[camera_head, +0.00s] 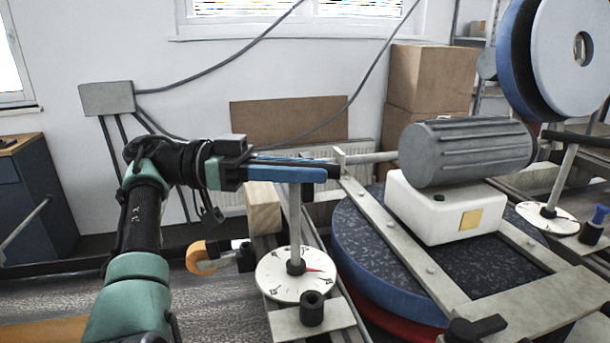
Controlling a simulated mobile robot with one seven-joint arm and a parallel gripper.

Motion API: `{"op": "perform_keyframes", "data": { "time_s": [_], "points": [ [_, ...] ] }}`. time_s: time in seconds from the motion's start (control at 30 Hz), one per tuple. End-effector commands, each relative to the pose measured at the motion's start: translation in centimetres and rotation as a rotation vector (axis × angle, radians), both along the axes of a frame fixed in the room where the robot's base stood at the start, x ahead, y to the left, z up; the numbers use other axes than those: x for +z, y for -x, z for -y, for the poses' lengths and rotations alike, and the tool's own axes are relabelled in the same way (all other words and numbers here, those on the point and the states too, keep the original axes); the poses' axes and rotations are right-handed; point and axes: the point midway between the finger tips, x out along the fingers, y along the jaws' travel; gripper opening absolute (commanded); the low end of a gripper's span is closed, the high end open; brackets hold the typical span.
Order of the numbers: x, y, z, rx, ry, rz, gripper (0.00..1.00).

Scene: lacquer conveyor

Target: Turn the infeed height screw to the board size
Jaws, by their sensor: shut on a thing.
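The infeed height screw (295,228) is a grey upright rod rising from a round white dial (272,275) with black marks and a red pointer directed right. The dial figures are too small to read. My gripper (327,169) reaches in from the left at the top of the rod, its blue finger in front. It is shut on the screw's dark top handle, which is mostly hidden between the fingers. A pale wooden block (262,208) stands left of and behind the rod.
A grey ribbed motor (468,152) on a white housing (445,225) sits over a large blue-rimmed disc (385,277) to the right. A second dial (547,218) with its own rod stands far right. An orange round-ended part (202,258) is left of the dial. A black knob (312,308) stands in front.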

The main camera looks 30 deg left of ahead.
Motion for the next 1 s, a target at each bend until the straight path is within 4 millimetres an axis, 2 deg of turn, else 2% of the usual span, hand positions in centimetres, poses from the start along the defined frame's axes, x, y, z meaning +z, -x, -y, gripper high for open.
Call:
{"op": "perform_keyframes", "data": {
  "time_s": [0.77,0.8,0.93,0.97,1.0],
  "points": [
    [-0.05,0.01,0.13,-0.036,0.000,0.000,0.00],
    [-0.06,0.01,0.14,-0.036,0.000,0.000,0.27],
    [-0.06,0.01,0.11,-0.036,0.001,-0.001,0.50],
    [-0.05,0.00,0.11,-0.035,0.000,0.000,0.55],
    [-0.05,0.00,0.10,-0.035,0.000,0.000,0.55]
  ]
}}
